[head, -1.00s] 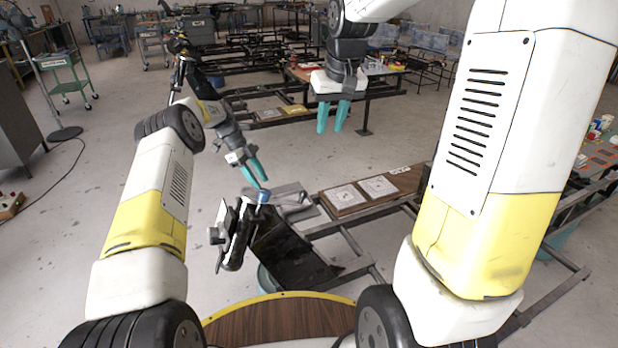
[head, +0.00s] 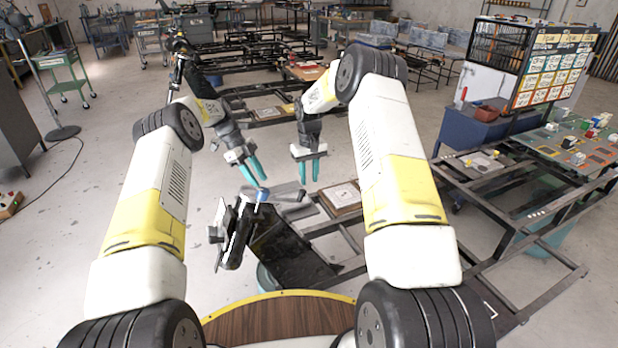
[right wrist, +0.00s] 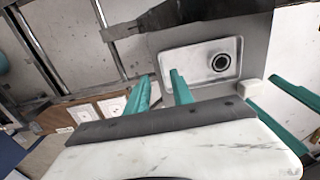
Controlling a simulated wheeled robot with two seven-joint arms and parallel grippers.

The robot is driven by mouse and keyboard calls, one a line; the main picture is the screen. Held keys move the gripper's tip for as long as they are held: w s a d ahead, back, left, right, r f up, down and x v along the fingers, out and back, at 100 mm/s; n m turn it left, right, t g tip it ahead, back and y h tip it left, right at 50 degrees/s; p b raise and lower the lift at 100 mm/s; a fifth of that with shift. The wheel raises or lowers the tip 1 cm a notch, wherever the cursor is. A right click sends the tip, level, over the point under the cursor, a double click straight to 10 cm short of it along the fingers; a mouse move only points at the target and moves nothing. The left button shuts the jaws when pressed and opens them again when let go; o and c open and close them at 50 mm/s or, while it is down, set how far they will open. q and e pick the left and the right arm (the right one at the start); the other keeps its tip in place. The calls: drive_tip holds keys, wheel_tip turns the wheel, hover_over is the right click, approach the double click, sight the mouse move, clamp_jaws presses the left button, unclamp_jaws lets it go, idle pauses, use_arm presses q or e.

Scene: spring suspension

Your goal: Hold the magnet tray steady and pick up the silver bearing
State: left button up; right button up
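The magnet tray (right wrist: 187,66) is a shallow silver rectangular tray on a grey surface in the right wrist view. A round ring-shaped bearing (right wrist: 221,62), dark with a shiny rim, lies inside it toward the right end. My right gripper (right wrist: 162,84) is open and empty, its teal fingertips at the near left edge of the tray, away from the bearing. It also shows in the head view (head: 309,180). My left gripper (head: 257,180) is open, its fingers apart. In the right wrist view its fingers lie right of the tray, not visibly gripping it.
A small white block (right wrist: 252,88) sits beside the tray's right corner. A black fixture (head: 238,235) with a blue-topped part (head: 262,195) stands near my left gripper. A wooden board with white plates (head: 342,196) lies right of my right gripper. Metal frames (head: 500,225) extend right.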

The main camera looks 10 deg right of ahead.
wheel_tip(320, 180, down, 8)
drive_tip(key=shift+f, duration=0.1)
idle(0.4)
clamp_jaws()
idle(1.5)
